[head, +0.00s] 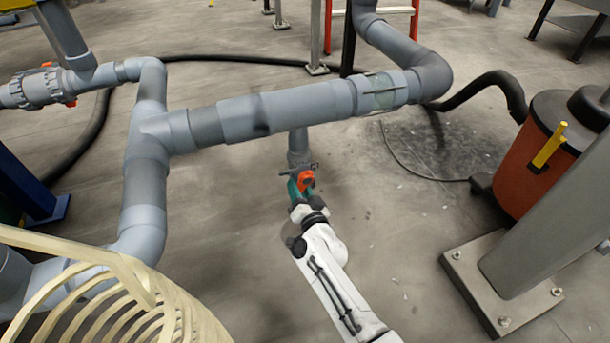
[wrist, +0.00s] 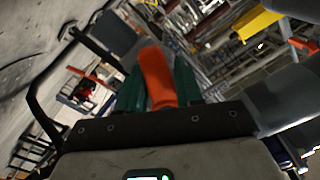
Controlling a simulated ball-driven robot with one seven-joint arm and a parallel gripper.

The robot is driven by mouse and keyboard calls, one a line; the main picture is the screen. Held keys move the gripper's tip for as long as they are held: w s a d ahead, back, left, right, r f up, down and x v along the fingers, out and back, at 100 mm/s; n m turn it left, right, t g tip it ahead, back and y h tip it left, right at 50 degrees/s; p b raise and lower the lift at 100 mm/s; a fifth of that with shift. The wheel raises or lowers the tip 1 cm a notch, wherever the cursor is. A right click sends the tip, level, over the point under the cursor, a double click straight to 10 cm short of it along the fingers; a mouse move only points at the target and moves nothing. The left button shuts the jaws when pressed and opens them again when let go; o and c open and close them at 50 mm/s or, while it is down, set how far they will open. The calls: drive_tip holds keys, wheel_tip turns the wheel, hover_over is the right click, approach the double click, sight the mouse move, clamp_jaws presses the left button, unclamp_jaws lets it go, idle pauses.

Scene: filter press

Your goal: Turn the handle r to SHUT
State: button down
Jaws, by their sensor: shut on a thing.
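An orange handle (head: 306,180) sits on a valve below the grey horizontal pipe, near the middle of the head view. My gripper (head: 298,188) reaches it from below, its green fingers against the handle. In the wrist view the orange handle (wrist: 157,76) stands between the two green fingers of my gripper (wrist: 160,84), which are shut on it. The valve body is mostly hidden behind the gripper and handle. Any SHUT marking is not visible.
A grey pipe (head: 290,108) crosses above the handle. An orange-red drum (head: 540,165) and a grey post on a bolted plate (head: 500,285) stand at the right. The floor around my arm is clear.

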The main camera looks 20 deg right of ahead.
drive_tip(key=m, duration=0.1)
drive_tip(key=a+r+m, duration=0.1)
drive_tip(key=m, duration=0.1)
drive_tip(key=r+m, duration=0.1)
drive_tip(key=shift+w+a+m, duration=0.25)
drive_tip(key=shift+w+m, duration=0.05)
drive_tip(key=shift+m, duration=0.1)
drive_tip(key=m, duration=0.1)
drive_tip(key=r+m+p, duration=0.1)
drive_tip(key=m, duration=0.1)
drive_tip(key=shift+a+r, duration=0.1)
drive_tip(key=shift+a, duration=0.25)
drive_tip(key=m, duration=0.2)
drive_tip(key=r+m+p, duration=0.1)
drive_tip(key=m, duration=0.1)
drive_tip(key=shift+r+m, duration=0.2)
drive_tip(key=shift+m, duration=0.1)
drive_tip(key=c, duration=1.1)
unclamp_jaws()
drive_tip(key=o, duration=0.6)
drive_tip(key=shift+d+f, duration=0.15)
drive_tip(key=shift+f, duration=0.1)
drive_tip(key=shift+s, duration=0.1)
drive_tip(key=s+p, duration=0.2)
drive_tip(key=s, duration=0.5)
drive_tip(key=shift+f, duration=0.1)
